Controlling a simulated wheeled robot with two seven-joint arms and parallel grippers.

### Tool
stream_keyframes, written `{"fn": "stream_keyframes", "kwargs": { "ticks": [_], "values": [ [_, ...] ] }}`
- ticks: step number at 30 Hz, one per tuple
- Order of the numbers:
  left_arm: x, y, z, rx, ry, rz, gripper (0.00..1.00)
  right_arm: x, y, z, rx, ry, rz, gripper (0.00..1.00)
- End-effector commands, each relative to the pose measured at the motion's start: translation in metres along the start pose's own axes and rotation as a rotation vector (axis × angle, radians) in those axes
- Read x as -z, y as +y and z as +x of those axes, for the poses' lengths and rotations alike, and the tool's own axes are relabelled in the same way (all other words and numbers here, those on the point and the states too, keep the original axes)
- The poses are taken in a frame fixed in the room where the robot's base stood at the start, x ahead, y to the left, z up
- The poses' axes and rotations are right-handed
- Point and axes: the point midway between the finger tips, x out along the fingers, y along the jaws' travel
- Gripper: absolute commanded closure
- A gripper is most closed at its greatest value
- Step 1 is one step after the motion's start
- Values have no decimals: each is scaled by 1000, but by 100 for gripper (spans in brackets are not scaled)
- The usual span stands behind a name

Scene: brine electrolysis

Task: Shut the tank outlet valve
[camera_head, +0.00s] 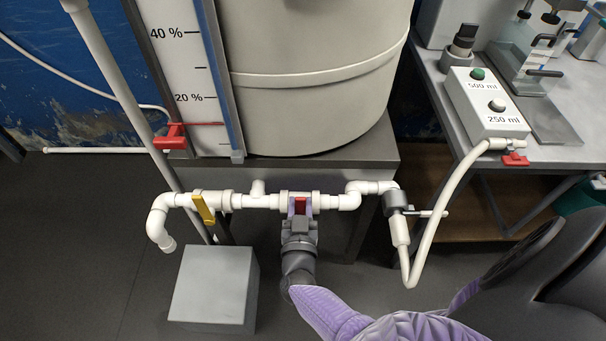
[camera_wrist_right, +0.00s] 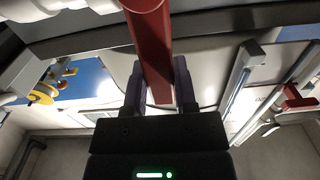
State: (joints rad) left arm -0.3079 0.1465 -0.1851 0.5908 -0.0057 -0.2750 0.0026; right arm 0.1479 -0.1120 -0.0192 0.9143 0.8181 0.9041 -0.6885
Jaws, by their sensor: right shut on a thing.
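A valve with a red handle (camera_head: 301,205) sits in the white pipe (camera_head: 262,201) in front of the tank (camera_head: 310,90). My right gripper (camera_head: 299,210) is shut on this handle, with one finger on each side. In the right wrist view the red handle (camera_wrist_right: 150,45) runs between the two fingers (camera_wrist_right: 158,85). In the head view the handle is seen nearly end-on and partly covered by the gripper, so its exact angle is hard to tell. My left gripper is not in view.
A yellow-handled valve (camera_head: 204,207) sits farther left on the pipe. A grey box (camera_head: 213,285) stands on the floor below it. A hose (camera_head: 440,225) runs from the pipe's right end to the button box (camera_head: 487,104) on the side table.

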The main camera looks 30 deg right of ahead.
Motion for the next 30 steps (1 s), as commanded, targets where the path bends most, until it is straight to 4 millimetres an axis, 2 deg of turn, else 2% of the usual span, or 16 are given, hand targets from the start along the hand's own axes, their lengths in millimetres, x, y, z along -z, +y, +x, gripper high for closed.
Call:
{"fn": "stream_keyframes", "kwargs": {
  "ticks": [8, 20, 21, 25, 30],
  "values": [
    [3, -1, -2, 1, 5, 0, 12, -1, -2, 0, 2, -2, -43, 100],
    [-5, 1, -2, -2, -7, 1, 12, -1, -2, 0, 3, -2, -48, 100],
    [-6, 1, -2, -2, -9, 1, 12, -1, -2, 0, 3, -2, -48, 57],
    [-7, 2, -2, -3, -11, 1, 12, 0, -2, 0, 2, -1, -47, 29],
    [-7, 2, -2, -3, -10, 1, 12, 0, -1, 0, 1, 0, -47, 29]
  ]
}}
